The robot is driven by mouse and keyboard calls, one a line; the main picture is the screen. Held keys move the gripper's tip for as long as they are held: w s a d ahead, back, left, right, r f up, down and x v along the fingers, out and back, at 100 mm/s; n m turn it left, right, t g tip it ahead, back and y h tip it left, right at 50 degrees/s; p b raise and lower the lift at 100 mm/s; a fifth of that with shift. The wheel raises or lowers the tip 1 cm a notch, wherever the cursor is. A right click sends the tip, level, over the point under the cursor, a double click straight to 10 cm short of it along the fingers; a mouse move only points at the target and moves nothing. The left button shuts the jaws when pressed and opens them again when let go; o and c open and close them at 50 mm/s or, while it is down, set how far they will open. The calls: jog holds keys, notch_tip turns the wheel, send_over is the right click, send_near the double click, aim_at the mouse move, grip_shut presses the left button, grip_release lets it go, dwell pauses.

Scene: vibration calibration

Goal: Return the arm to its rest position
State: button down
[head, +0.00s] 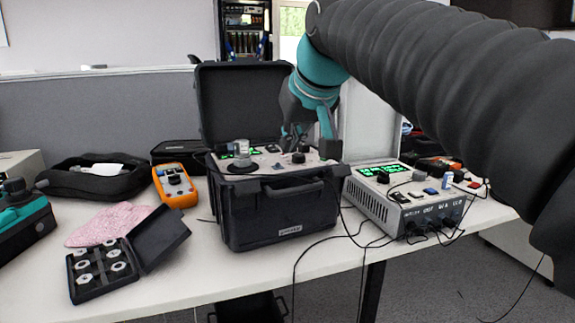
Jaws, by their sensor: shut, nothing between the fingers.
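My gripper (297,140) is at the end of my arm, which reaches in from the right of the head view. It points down over the top panel of the black calibrator case (270,215), near a dark knob on the panel's right side. Its fingers are shut with nothing visible between them. I cannot tell whether the fingertips touch the knob or hang just above it. The case lid (243,100) stands open behind. A small metal sensor (241,150) stands on the round mount at the panel's left.
A grey instrument (400,195) with green displays and cables stands right of the case. An orange multimeter (175,185), a pink cloth (110,223) and an open box of metal adapters (103,270) lie left. The white table (200,275) is clear at the front.

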jog(key=s+d+f+m+h, duration=0.1)
jog(key=s+d+f, duration=0.4)
jog(key=f, duration=0.4)
jog(key=s+d+f+m+g+h, duration=0.1)
jog(key=s+d+f, duration=0.4)
jog(key=s+f, duration=0.3)
jog(key=s+d+f+m+h, duration=0.1)
jog(key=s+d+f, duration=0.4)
jog(key=f, duration=0.7)
jog(key=shift+s+d+m+g, duration=0.15)
jog(key=shift+s+m+g, duration=0.35)
jog(key=shift+s, duration=0.55)
